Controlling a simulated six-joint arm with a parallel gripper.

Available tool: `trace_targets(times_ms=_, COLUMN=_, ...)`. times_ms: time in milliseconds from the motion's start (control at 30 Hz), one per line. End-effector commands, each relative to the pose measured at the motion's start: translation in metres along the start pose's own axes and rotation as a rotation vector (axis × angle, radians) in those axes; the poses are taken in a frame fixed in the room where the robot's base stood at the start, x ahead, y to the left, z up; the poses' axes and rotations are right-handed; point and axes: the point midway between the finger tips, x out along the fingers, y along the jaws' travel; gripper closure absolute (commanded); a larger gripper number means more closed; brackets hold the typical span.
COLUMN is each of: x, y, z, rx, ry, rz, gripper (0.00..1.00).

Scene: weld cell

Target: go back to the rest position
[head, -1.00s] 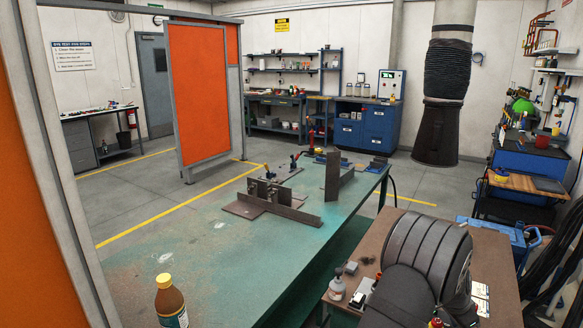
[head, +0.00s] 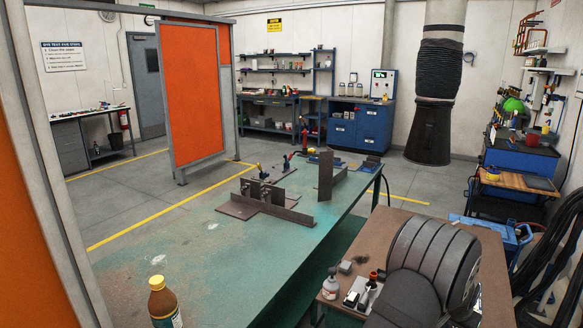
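My gripper is not in view in the head view. A large dark grey, ribbed, rounded form (head: 440,262) fills the lower right; it may be part of my own arm, but I cannot tell for sure. It covers part of a brown-topped table (head: 497,255). No held object shows.
A green workbench (head: 230,260) bears a steel fixture with upright plates (head: 268,203) and a brown bottle (head: 165,303). A white bottle (head: 331,284) and small items stand on the brown table. An extraction duct (head: 433,95) hangs at right. An orange screen (head: 194,95) stands left.

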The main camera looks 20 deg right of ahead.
Motion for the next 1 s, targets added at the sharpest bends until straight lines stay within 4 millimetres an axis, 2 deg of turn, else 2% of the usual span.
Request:
trace_targets(times_ms=700, x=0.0, y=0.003, z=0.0, rx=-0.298, ry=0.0, rz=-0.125, gripper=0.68)
trace_targets(times_ms=800, x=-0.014, y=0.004, z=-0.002, rx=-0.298, ry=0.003, rz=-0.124, gripper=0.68)
trace_targets(times_ms=1000, x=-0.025, y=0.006, z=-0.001, rx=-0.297, ry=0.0, rz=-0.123, gripper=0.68)
